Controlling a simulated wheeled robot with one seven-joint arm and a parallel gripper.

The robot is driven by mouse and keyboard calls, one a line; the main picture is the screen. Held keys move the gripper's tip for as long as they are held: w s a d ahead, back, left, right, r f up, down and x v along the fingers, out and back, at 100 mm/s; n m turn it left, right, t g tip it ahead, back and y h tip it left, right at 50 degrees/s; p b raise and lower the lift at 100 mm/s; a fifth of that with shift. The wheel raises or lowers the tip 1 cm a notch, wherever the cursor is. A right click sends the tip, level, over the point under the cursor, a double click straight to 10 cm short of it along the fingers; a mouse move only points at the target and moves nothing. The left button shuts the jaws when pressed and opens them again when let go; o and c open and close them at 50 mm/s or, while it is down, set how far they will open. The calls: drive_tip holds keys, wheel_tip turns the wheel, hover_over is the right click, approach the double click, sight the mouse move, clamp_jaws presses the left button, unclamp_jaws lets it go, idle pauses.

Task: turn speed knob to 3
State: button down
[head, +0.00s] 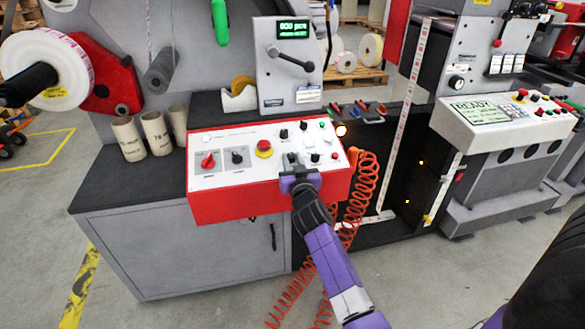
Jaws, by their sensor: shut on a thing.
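The control panel (240,141) has a white sloping face and a red front, and carries several knobs and buttons. My gripper (297,172) is at the panel's lower middle, reaching up from the front. It is shut on a small knob that its fingers mostly hide. The labels are too small to read, so I cannot confirm which knob is the speed knob or where its pointer stands. Small black knobs show close by, one just above the gripper (283,133) and one to its right (315,157).
A coiled orange hose (364,190) hangs at the right. Cardboard cores (157,133) stand on the bench at left.

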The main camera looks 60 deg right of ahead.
drive_tip(key=shift+w+a+f+m+g+h+b, duration=0.45)
drive_tip(key=shift+m+g+b, duration=0.3)
drive_tip(key=shift+b, duration=2.3)
drive_tip(key=m+g+b, duration=0.1)
drive_tip(key=b, duration=0.2)
drive_tip(key=m+g+h+b, duration=0.1)
drive_tip(key=b, duration=0.3)
drive_tip(key=shift+a+r+m+g+h, duration=0.15)
drive_tip(key=shift+r+m+g+h, duration=0.1)
drive_tip(key=shift+r, duration=0.05)
drive_tip(key=shift+w+g+b, duration=0.1)
drive_tip(key=shift+g+b, duration=0.2)
drive_tip(key=shift+b, duration=0.3)
drive_tip(key=m+g+b, duration=0.2)
drive_tip(key=b, duration=0.1)
drive_tip(key=shift+w+r+h, duration=0.1)
drive_tip(key=shift+r+h, duration=0.1)
drive_tip(key=shift+h, duration=0.2)
drive_tip(key=shift+m+g+b, duration=0.3)
drive_tip(key=shift+g+b, duration=0.1)
drive_tip(key=shift+b, duration=0.15)
drive_tip(key=shift+r+m+g+b, duration=0.35)
drive_tip(key=shift+m+g+b, duration=0.25)
drive_tip(key=shift+b, duration=0.1)
